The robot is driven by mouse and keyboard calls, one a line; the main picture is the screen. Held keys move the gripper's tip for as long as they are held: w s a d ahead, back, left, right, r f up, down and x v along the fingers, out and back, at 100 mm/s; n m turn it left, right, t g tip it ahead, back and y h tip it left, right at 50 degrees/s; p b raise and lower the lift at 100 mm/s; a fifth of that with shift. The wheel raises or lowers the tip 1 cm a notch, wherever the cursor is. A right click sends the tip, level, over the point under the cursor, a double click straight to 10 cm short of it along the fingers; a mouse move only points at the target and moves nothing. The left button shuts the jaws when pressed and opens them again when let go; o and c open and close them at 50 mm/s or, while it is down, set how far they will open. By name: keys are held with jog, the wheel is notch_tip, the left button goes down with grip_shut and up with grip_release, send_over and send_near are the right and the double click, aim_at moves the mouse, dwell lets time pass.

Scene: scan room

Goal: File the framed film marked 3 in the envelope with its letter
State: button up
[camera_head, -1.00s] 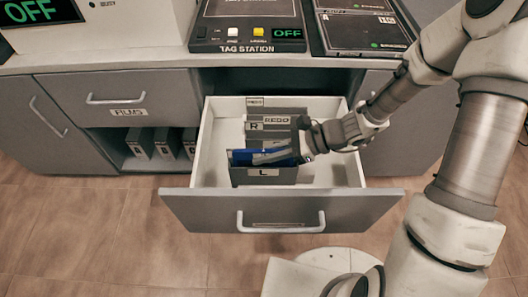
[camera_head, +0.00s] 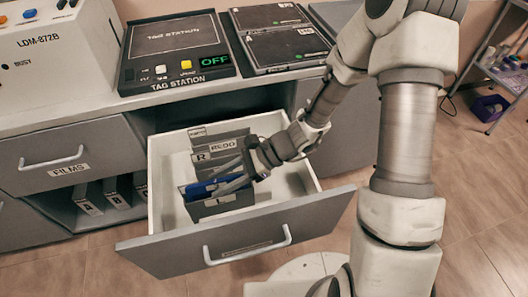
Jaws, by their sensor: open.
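A blue flat piece (camera_head: 200,188), which may be the framed film, stands in the front pocket of the open drawer (camera_head: 166,208); no number on it can be read. The grey front envelope (camera_head: 206,210) is around its lower part; the L label seen there earlier is hard to read now. Behind it stand an envelope lettered R (camera_head: 201,157) and a divider marked REDO (camera_head: 223,146). My gripper (camera_head: 228,182) is in the drawer with open fingers at the blue piece's right part, partly covering it. I cannot tell whether they touch it.
The tag station (camera_head: 172,50) on the counter shows OFF, with dark panels (camera_head: 280,45) to its right. A closed drawer labelled FILMS (camera_head: 68,150) is at left, above binders (camera_head: 115,192). The pulled-out drawer's front edge and handle (camera_head: 248,250) stick out over the floor.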

jog(key=p+v, duration=0.5)
jog(key=v, duration=1.1)
jog(key=shift+d, duration=0.15)
